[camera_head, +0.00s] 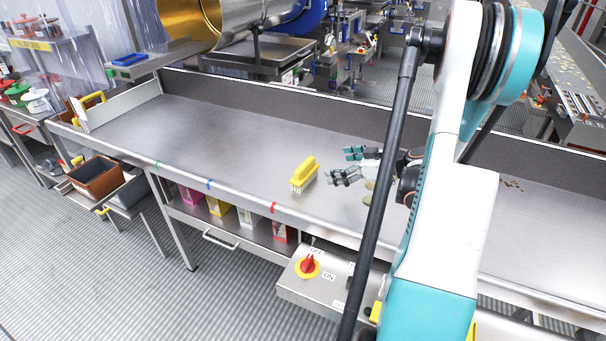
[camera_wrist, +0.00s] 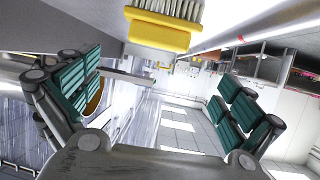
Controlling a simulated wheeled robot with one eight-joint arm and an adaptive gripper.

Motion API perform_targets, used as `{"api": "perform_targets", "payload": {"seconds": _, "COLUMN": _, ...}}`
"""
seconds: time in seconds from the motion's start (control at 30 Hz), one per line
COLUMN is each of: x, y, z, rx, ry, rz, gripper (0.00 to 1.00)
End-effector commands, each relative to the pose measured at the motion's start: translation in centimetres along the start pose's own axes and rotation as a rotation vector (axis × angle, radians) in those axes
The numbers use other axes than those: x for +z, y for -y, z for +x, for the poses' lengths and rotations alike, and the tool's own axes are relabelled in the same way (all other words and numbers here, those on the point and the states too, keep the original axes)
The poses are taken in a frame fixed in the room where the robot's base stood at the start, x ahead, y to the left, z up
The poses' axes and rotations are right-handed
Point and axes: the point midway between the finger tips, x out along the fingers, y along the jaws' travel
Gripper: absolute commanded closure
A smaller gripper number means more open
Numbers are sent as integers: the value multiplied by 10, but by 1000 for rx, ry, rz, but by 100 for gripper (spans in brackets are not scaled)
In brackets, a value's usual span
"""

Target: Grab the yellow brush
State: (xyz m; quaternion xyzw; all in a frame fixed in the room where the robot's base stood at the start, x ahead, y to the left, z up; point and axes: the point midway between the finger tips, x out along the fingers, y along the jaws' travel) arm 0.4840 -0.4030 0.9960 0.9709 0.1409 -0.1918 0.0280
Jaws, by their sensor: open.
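The yellow brush (camera_head: 306,171) rests on the metal table, its pale bristles facing down and its yellow handle on top. My gripper (camera_head: 344,167) is low over the table, just right of the brush, with its fingers pointing left toward it. The fingers are spread open and empty. In the wrist view, the brush (camera_wrist: 160,31) appears upside down at the top, beyond the gap between the teal-padded fingers of my gripper (camera_wrist: 160,72). A gap between brush and fingers seems to remain; contact is not visible.
The long metal table (camera_head: 220,130) has a raised back wall and is clear left of the brush. Small round pieces (camera_head: 369,185) lie by my gripper. A switch box with a red knob (camera_head: 308,265) sits below the front edge. A brown bin (camera_head: 95,177) is at left.

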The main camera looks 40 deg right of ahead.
Motion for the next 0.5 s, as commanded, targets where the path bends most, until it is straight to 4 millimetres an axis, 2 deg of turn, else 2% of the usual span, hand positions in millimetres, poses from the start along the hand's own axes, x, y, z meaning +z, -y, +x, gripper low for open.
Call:
{"api": "perform_targets", "payload": {"seconds": 0.3, "x": 2, "y": 1, "z": 60, "rx": -4, "ry": 2, "rz": -2, "gripper": 0}}
{"api": "perform_targets", "payload": {"seconds": 0.5, "x": 0, "y": 1, "z": 78, "rx": -2, "ry": 2, "rz": -1, "gripper": 0}}
